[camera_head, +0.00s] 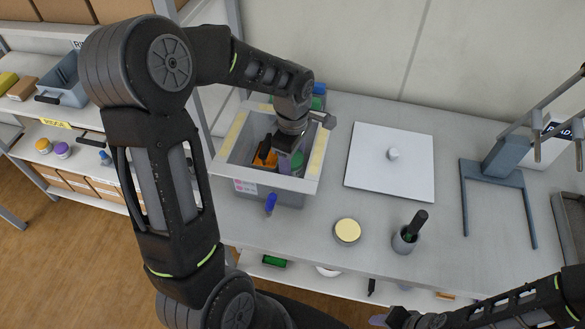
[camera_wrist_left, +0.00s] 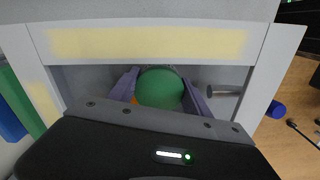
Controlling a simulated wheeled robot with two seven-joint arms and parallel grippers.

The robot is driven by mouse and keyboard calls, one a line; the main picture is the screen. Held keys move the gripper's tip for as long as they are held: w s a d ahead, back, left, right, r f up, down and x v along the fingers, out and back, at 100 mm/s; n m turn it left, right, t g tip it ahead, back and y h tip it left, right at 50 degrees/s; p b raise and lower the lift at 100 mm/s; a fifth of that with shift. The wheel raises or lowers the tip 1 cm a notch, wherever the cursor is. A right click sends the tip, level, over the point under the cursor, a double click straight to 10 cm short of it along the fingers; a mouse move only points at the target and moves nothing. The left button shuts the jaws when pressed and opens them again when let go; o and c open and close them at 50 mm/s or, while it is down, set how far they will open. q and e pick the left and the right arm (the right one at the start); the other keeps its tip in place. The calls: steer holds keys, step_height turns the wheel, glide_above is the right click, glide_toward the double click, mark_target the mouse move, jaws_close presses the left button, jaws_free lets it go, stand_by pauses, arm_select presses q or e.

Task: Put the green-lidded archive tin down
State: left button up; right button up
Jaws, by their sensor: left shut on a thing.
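The archive tin shows as a round green lid (camera_wrist_left: 160,88) in the left wrist view, between the purple-grey fingers of my left gripper (camera_wrist_left: 161,92). In the head view, my left gripper (camera_head: 284,158) reaches down into a grey bin (camera_head: 268,194) with cream strips on its rim. A bit of green (camera_head: 297,160) shows beside the fingers there. The gripper is shut on the tin inside the bin walls. Whether the tin touches the bin floor is hidden. My right gripper (camera_head: 379,320) shows only partly at the bottom edge.
An orange thing (camera_head: 262,160) lies in the bin beside the gripper. A white square lid with a knob (camera_head: 412,172), a round cream-topped tin (camera_head: 347,231), a mortar with a pestle (camera_head: 405,239) and a grey stand (camera_head: 496,180) are on the bench. A blue item (camera_head: 271,203) is at the bin's front.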

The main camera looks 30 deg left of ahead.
mark_target(293, 171)
arm_select(q)
step_height(293, 171, down, 3)
steer(key=shift+f, duration=0.4)
steer(key=shift+f, duration=0.2)
steer(key=o, duration=1.5)
steer(key=shift+r, duration=0.1)
